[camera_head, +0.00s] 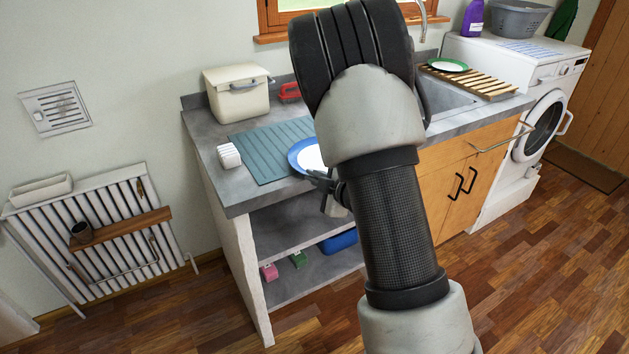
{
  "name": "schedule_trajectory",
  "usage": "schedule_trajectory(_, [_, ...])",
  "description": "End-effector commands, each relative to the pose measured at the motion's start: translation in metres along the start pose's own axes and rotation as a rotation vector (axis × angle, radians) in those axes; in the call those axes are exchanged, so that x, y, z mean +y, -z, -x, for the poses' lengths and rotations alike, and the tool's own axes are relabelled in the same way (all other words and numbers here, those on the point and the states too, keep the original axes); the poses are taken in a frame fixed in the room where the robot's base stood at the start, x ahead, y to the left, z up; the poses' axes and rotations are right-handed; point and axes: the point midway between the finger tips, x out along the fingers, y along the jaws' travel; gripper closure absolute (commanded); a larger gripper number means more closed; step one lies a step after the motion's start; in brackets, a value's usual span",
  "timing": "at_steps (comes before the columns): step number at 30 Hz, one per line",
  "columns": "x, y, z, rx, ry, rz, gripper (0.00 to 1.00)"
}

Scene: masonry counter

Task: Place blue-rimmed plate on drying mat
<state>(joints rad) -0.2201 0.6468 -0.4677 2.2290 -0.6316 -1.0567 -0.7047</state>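The blue-rimmed plate (296,160), white inside, shows left of my arm, and my arm hides its right part. The teal ribbed drying mat (258,152) lies flat on the grey counter. In the picture the plate overlaps the mat's right front part; I cannot tell whether it rests there or is held just above. My gripper (319,178) is at the plate's front edge, near the counter's front edge, mostly hidden behind my arm. Its dark fingertips reach the rim, but whether they are shut on it is not clear.
A white ribbed block (228,156) stands left of the mat. A cream box (237,95) and a red brush (289,92) are behind it. A green-rimmed plate (447,65) sits on a wooden slatted rack (475,80) beyond the sink. Open shelves lie below the counter.

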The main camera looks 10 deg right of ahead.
Motion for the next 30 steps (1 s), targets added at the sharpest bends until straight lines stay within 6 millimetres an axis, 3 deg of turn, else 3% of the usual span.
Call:
schedule_trajectory(19, [-0.0143, -0.007, -0.0069, 0.001, -0.004, 0.001, 1.0])
schedule_trajectory(23, [-0.0142, -0.0066, -0.0063, 0.0, -0.001, 0.0, 0.78])
schedule_trajectory(30, [-0.0141, -0.0065, -0.0063, 0.0, -0.001, 0.0, 0.77])
